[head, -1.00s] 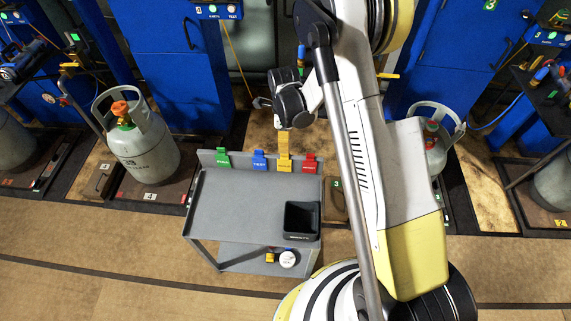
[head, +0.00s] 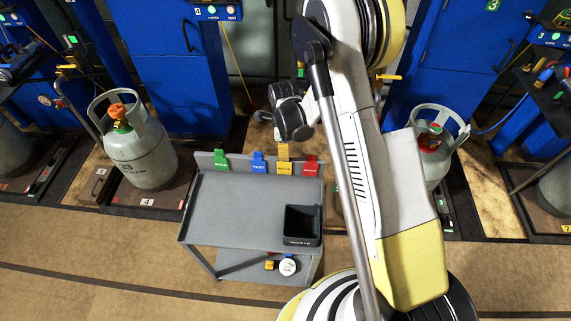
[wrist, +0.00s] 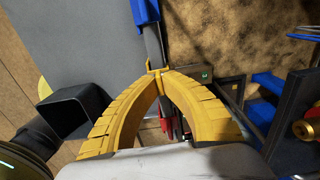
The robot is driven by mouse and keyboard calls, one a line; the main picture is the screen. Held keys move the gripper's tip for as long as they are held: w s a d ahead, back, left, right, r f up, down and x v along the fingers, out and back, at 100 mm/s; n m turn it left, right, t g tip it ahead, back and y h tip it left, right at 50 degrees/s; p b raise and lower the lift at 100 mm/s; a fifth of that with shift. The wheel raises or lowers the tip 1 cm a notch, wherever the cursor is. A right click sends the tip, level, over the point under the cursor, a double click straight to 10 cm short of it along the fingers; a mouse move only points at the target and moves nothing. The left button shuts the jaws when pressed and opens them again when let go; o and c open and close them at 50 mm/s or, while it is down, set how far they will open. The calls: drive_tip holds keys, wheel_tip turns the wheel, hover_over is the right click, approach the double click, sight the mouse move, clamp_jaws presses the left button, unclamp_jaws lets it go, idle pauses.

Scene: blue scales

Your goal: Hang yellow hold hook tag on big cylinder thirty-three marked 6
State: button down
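The yellow hold tag (head: 284,167) is at the back rail of the grey cart, between the blue and red tags. My gripper (wrist: 158,74) has its two yellow fingers arched together, tips meeting at the yellow tag's top (wrist: 153,68) on the rail. The tag still sits at the rail. In the head view the fingertips are hard to tell from the yellow tag. A big grey cylinder (head: 143,158) printed 33, with an orange-capped valve, stands at the left on a plate labelled 4. I cannot make out a 6 on it.
The rail also carries a green tag (head: 220,160), a blue tag (head: 259,163) and a red tag (head: 310,166). A black bin (head: 302,226) sits on the cart (head: 235,210). Another cylinder (head: 432,160) stands to the right behind my arm. Blue cabinets (head: 165,70) line the back.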

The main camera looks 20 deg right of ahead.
drive_tip(key=shift+r, duration=0.1)
drive_tip(key=shift+r+p, duration=1.05)
drive_tip(key=shift+r, duration=0.85)
